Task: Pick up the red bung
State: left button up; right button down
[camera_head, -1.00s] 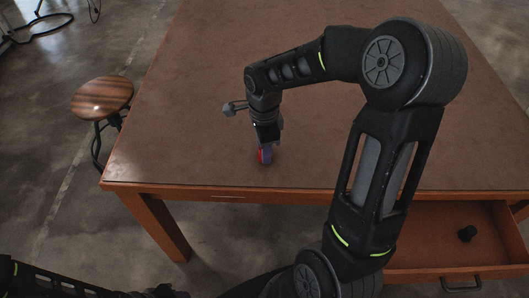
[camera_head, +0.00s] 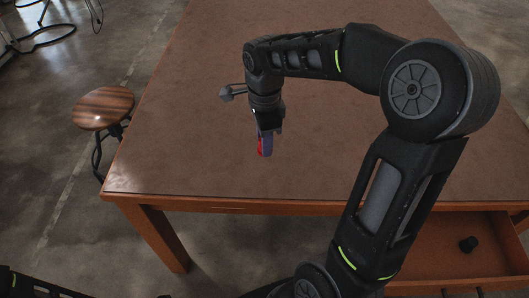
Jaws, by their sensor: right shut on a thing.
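The red bung (camera_head: 262,146) is small and red, with a bluish-purple side showing next to the red. It is at the tip of my right gripper (camera_head: 266,142), which points down over the front left part of the brown table (camera_head: 180,130). The gripper is shut on the bung, and its fingers hide part of it. The bung appears raised a little above the tabletop. My left arm shows only as a dark link at the bottom left corner; its gripper is out of the picture.
An open drawer (camera_head: 430,255) under the table's front right holds a small black object (camera_head: 468,244). A round wooden stool (camera_head: 103,107) stands left of the table. The rest of the tabletop is clear.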

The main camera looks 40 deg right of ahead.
notch_tip(320, 180, up, 2)
jog(key=shift+r, duration=0.1)
dwell(0.6)
jog(key=shift+w+a+f+n, duration=0.2)
jog(key=shift+w+a+n, duration=0.15)
jog(key=shift+n, duration=0.25)
jog(key=w+a+f+n, duration=0.1)
jog(key=w+a+n, duration=0.2)
jog(key=n, duration=0.4)
jog(key=w+a+f+n, duration=0.2)
jog(key=w+a+n, duration=0.1)
jog(key=n, duration=0.3)
jog(key=w+a+f+n, duration=0.2)
jog(key=w+a+n, duration=0.1)
jog(key=a+n, duration=0.2)
jog(key=shift+w+a+f+n, duration=0.1)
jog(key=shift+w+a+n, duration=0.1)
jog(key=shift+n, duration=0.45)
jog(key=shift+w+a+f+n, duration=0.1)
jog(key=shift+w+n, duration=0.05)
jog(key=shift+n, duration=0.5)
